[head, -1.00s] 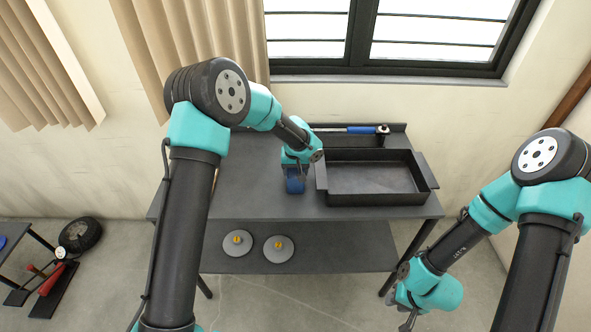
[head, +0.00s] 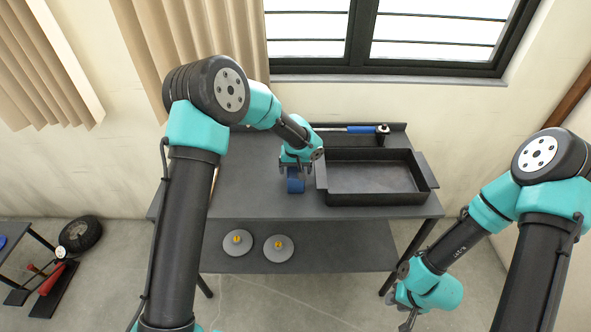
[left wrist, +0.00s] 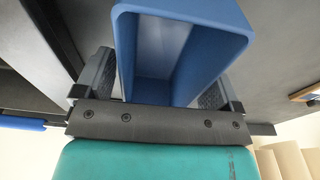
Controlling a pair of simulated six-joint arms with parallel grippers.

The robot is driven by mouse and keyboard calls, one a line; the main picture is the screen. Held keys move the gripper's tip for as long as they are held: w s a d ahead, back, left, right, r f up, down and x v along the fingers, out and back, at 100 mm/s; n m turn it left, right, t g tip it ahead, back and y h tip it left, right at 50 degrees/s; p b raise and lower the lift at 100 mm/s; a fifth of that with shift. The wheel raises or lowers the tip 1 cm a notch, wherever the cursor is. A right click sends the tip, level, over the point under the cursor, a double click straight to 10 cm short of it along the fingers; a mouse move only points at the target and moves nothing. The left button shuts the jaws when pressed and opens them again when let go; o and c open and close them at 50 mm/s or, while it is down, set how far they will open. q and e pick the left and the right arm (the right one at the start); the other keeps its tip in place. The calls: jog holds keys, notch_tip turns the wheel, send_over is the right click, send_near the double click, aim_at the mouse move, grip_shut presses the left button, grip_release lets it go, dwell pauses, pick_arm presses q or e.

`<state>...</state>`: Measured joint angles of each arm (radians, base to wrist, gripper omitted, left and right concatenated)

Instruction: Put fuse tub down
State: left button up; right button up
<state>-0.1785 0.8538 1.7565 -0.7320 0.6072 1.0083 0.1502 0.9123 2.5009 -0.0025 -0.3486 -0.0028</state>
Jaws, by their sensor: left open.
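The fuse tub (head: 296,184) is a small blue open box on the grey table top, just left of the black tray. My left gripper (head: 295,172) is at the tub with its fingers spread on either side of it. In the left wrist view the tub (left wrist: 185,25) stands between the open fingers (left wrist: 160,85), and its hollow inside looks empty. The fingers seem slightly apart from its walls. My right gripper (head: 408,321) hangs low at the right, away from the table; its jaws are too small to judge.
The black tray (head: 375,199) is close to the right of the tub. A blue-handled tool (head: 345,129) lies along the table's back edge. The table top (head: 245,180) is clear left of the tub. Two grey discs (head: 278,248) rest on the lower shelf.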

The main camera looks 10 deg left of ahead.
pick_arm(q)
notch_tip(320, 180, up, 12)
jog(key=s, duration=0.1)
jog(key=shift+s+d+f, duration=0.15)
jog(key=shift+s+f, duration=0.05)
jog(key=shift+f, duration=0.05)
dwell(0.4)
pick_arm(e)
jog(key=o, duration=1.1)
